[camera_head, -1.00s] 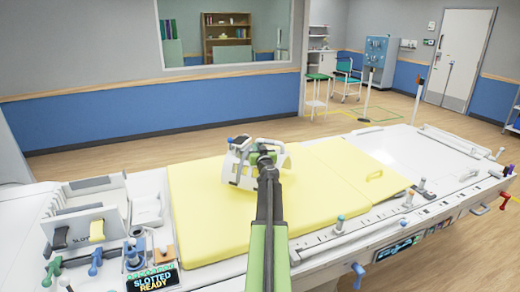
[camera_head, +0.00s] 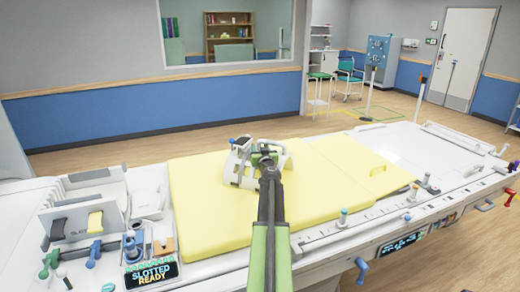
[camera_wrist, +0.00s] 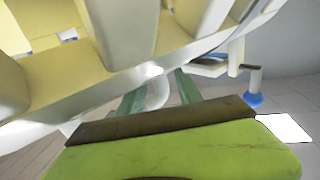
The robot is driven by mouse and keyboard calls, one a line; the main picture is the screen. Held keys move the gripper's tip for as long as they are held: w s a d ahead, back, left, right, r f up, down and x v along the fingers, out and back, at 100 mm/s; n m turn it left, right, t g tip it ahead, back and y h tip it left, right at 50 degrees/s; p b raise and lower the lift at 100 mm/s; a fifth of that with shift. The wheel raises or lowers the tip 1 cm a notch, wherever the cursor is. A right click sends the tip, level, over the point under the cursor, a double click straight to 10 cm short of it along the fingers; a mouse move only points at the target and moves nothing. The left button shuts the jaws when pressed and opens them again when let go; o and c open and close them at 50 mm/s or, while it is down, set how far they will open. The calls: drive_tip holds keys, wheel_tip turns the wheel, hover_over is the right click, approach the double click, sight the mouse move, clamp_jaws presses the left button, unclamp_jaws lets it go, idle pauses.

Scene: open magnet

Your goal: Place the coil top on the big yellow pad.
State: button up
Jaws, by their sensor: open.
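The coil top (camera_head: 239,161), a white curved frame with openings, stands on the big yellow pad (camera_head: 210,215) near the pad's far edge. In the wrist view the white coil top (camera_wrist: 90,90) fills the upper left, close in front of my gripper (camera_wrist: 158,88). The green fingers stand apart. I cannot tell whether they touch the frame. Yellow pad shows through the openings.
A white slotted tray (camera_head: 85,215) with coloured handles stands left of the pad, with a lit display (camera_head: 152,275) in front. Several posts and knobs line the table's front right edge.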

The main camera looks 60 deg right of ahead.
drive_tip(key=shift+s+a+r, duration=0.15)
drive_tip(key=shift+a, duration=0.05)
drive_tip(key=v, duration=1.1)
drive_tip(key=shift+s+a, duration=0.2)
drive_tip(key=shift+s, duration=0.05)
